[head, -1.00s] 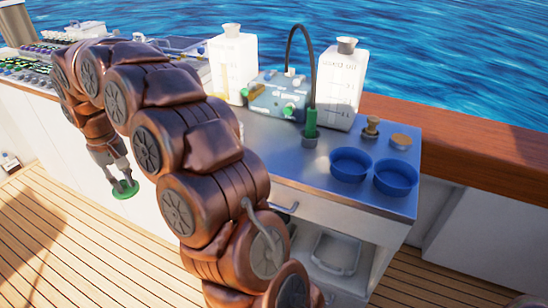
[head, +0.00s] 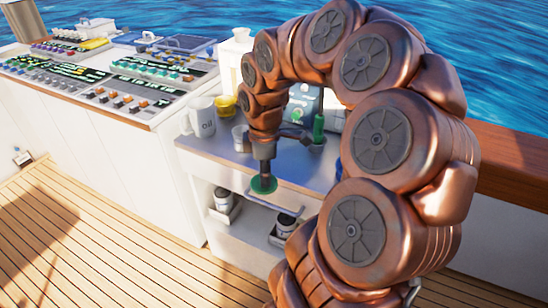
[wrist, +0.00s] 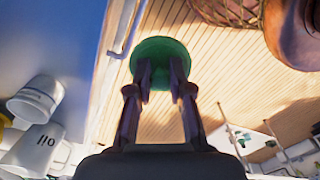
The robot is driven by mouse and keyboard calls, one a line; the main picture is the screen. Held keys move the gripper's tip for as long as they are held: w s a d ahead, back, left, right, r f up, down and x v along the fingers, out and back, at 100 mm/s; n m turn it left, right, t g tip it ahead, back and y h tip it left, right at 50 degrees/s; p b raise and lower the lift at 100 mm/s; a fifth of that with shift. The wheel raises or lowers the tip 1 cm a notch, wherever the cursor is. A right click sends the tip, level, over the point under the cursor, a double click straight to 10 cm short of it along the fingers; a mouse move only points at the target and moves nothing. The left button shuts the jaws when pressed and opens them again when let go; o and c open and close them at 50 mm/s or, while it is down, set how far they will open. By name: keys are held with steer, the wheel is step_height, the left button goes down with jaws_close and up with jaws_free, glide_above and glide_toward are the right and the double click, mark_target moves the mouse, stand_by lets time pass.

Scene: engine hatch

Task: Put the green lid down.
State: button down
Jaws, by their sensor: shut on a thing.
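The green lid (head: 263,186) is a round, flat disc held at the tips of my gripper (head: 263,172), which points down. In the head view it shows just in front of the metal counter's (head: 222,153) front edge. In the wrist view the lid (wrist: 160,52) sits between the fingertips of my gripper (wrist: 161,78), with deck planks behind it and the counter surface (wrist: 50,35) to its left. My gripper is shut on the lid. My arm hides much of the counter's right part.
A green tool (head: 319,127) stands upright further back. Cans (head: 222,198) are on the shelf below. A control console (head: 100,80) stands left.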

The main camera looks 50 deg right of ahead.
steer(key=shift+s+d+r+n, duration=0.1)
steer(key=shift+s+n, duration=0.25)
steer(key=shift+s, duration=0.25)
steer(key=shift+s+d+r+n, duration=0.1)
steer(key=shift+s+n, duration=0.25)
steer(key=shift+s, duration=0.2)
steer(key=w+d+p, duration=0.1)
steer(key=w+d, duration=0.2)
steer(key=w+d+f+p, duration=0.1)
steer(key=w+d, duration=0.2)
steer(key=d, duration=0.1)
steer(key=w+d, duration=0.4)
steer(key=shift+w+d+f+p, duration=0.1)
steer(key=shift+d+f+p, duration=0.2)
steer(key=shift+p, duration=0.1)
steer(key=shift+w+d+f, duration=0.1)
steer(key=shift+f, duration=0.05)
steer(key=shift+f+p, duration=0.3)
steer(key=shift+f, duration=1.3)
steer(key=shift+f, duration=0.15)
steer(key=c, duration=1.1)
jaws_free()
steer(key=shift+o, duration=0.2)
